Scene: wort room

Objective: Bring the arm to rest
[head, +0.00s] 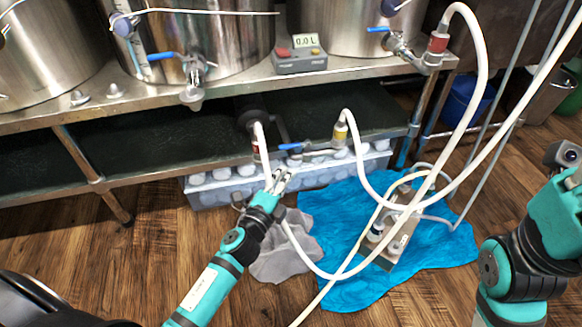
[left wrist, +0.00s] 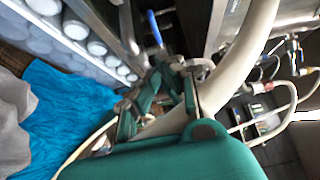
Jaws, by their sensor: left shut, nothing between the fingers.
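My left arm reaches in from the bottom of the head view, with its teal-and-black left gripper (head: 280,181) in front of the low shelf. The left gripper is shut and empty. A white hose (head: 262,150) runs right beside its fingertips; I cannot tell whether they touch. In the left wrist view, the fingers (left wrist: 163,88) are close together, with the thick pale hose (left wrist: 240,60) beside them. My right arm (head: 520,260) shows at the right edge of the head view, but its gripper is out of view.
Steel kettles (head: 215,40) and a display box reading 0.0 L (head: 300,56) stand on the steel bench (head: 120,105). A clear bin (head: 215,190) sits below. A pump (head: 395,240) lies on a blue cloth (head: 440,248), beside a grey cloth (head: 285,262). White hoses loop across the right.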

